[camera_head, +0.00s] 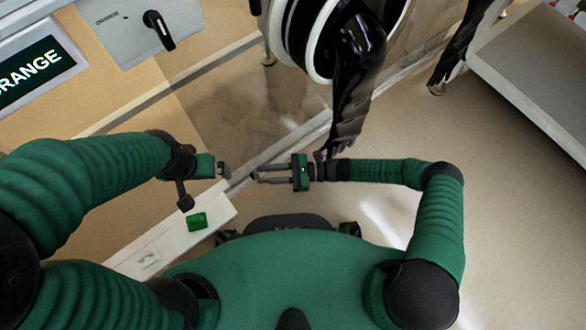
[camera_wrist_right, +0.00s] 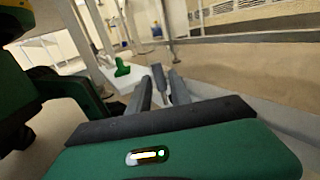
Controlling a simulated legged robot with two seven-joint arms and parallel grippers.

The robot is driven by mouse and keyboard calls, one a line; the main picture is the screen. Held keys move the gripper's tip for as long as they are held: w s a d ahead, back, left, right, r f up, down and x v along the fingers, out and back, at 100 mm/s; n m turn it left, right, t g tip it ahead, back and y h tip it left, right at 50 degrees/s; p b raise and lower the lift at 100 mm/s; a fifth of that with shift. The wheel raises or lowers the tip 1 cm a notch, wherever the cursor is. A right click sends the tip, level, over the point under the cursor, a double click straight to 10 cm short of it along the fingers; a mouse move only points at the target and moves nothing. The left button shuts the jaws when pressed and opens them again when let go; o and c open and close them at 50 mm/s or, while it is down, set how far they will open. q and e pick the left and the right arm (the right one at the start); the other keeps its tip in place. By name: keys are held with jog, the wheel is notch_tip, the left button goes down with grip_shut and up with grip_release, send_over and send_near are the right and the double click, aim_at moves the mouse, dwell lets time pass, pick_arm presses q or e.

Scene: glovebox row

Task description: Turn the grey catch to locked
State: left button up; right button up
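A grey panel (camera_head: 125,28) at the top left carries a dark turning handle (camera_head: 159,30), which sits slanted. I cannot tell whether this is the grey catch, and I cannot read a locked mark. My right gripper (camera_head: 256,174) is in the middle of the head view, pointing left, with its two fingers apart and nothing between them. Its fingers also show in the right wrist view (camera_wrist_right: 166,82). My left gripper (camera_head: 226,171) faces it from the left, seen edge-on, so its opening is unclear. Both grippers are well below the panel and apart from it.
A black glove (camera_head: 352,90) hangs from a white-rimmed round port (camera_head: 322,40), close above my right wrist. A sign reading "ORANGE" (camera_head: 32,70) is at the far left. A green block (camera_head: 197,221) lies on a white ledge (camera_head: 190,245). A grey bench (camera_head: 540,65) stands at right.

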jog(key=d+p, duration=0.4)
jog(key=d, duration=1.3)
jog(key=shift+f, duration=0.25)
